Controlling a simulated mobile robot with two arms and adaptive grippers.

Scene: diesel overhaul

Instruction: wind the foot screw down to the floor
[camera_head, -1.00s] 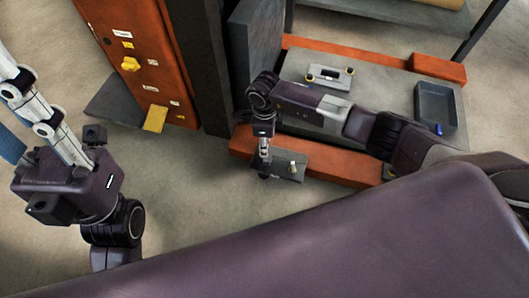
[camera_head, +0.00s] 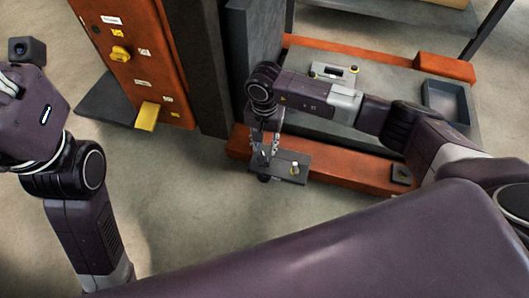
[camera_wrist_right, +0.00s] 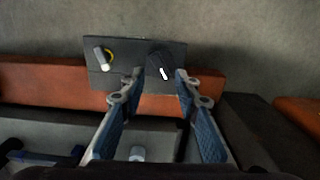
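A grey bracket plate (camera_head: 290,165) juts from the front of an orange beam. In the right wrist view the plate (camera_wrist_right: 125,48) carries a black knob with a white mark (camera_wrist_right: 163,68), apparently the foot screw, and a white lever with a yellow ring (camera_wrist_right: 103,59). My right gripper (camera_head: 265,153) is above the plate's left part. In the right wrist view its fingers (camera_wrist_right: 160,76) are apart, one on each side of the black knob, with no visible contact. The screw's lower end is largely hidden under the plate. My left gripper (camera_head: 8,88) is cut off at the left edge.
The orange beam (camera_head: 345,170) runs along the front of a grey base with a tray (camera_head: 447,102). An orange cabinet (camera_head: 135,70) with a yellow pedal (camera_head: 147,116) stands at the left, beside a dark column (camera_head: 200,70). The floor (camera_head: 185,215) in front is clear.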

